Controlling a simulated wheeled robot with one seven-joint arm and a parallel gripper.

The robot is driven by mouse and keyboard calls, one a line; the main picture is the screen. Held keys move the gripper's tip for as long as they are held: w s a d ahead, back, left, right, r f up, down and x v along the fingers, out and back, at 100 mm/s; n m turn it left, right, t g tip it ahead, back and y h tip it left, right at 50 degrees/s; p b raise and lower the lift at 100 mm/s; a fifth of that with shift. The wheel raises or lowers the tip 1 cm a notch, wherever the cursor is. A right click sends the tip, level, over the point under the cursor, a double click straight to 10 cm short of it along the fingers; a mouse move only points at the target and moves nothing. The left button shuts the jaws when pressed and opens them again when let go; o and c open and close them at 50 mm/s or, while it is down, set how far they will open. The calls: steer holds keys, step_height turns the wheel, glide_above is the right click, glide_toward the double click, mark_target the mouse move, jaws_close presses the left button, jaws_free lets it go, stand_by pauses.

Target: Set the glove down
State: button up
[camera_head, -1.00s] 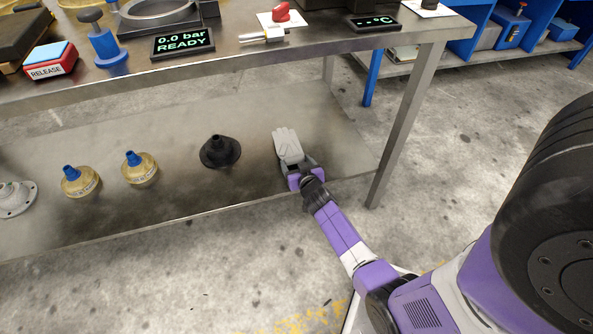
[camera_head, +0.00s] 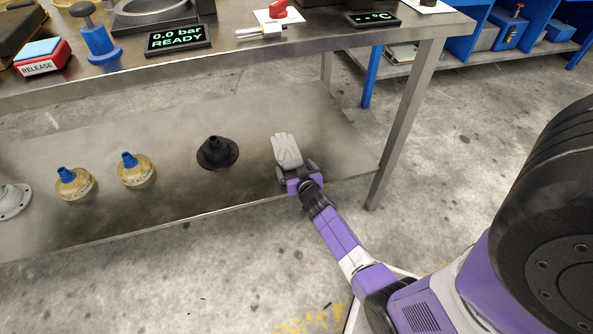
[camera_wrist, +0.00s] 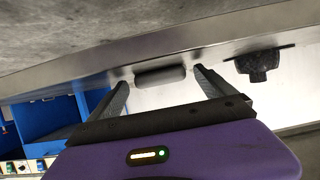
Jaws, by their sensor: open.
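The grey glove (camera_head: 287,149) lies on the lower shelf (camera_head: 330,140) of the metal table, near its right front, with its fingers pointing to the back. My gripper (camera_head: 297,170) is at the cuff end of the glove, low over the shelf's front edge. Its two fingers are spread apart and nothing is clamped between them. In the wrist view the end of the glove (camera_wrist: 160,76) shows as a dark rounded shape between the open fingers (camera_wrist: 162,84), with a gap on each side. The rest of the glove is hidden there.
A black flanged cone (camera_head: 217,153) stands left of the glove; it also shows in the wrist view (camera_wrist: 264,64). Two yellowish pots with blue tops (camera_head: 137,171) stand farther left. The table's leg (camera_head: 405,125) is on the right, and the tabletop overhangs the shelf.

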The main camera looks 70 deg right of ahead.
steer(key=s+a+r+n+t+y, duration=0.15)
steer(key=s+a+r, duration=0.3)
steer(key=a, duration=0.55)
steer(key=s+a+r+n+t+y+p, duration=0.1)
steer(key=s+a+r+n+y, duration=0.3)
steer(key=a, duration=0.6)
steer(key=s+a+r+n+t, duration=0.1)
steer(key=s+a+r+t, duration=0.15)
steer(key=s+a, duration=0.6)
steer(key=s+a+r+n+y, duration=0.1)
steer(key=s+a+r+y, duration=0.1)
steer(key=a+r, duration=0.4)
steer(key=s+a+r+n+t+y, duration=0.1)
steer(key=s+a+r+n+y, duration=0.1)
steer(key=a+r, duration=0.5)
step_height(320, 180, up, 4)
steer(key=shift+s+y, duration=0.45)
steer(key=shift+s, duration=0.4)
steer(key=shift+a+n, duration=0.1)
steer(key=shift+n, duration=0.15)
step_height(320, 180, up, 33)
steer(key=p, duration=3.3)
steer(key=shift+f, duration=0.2)
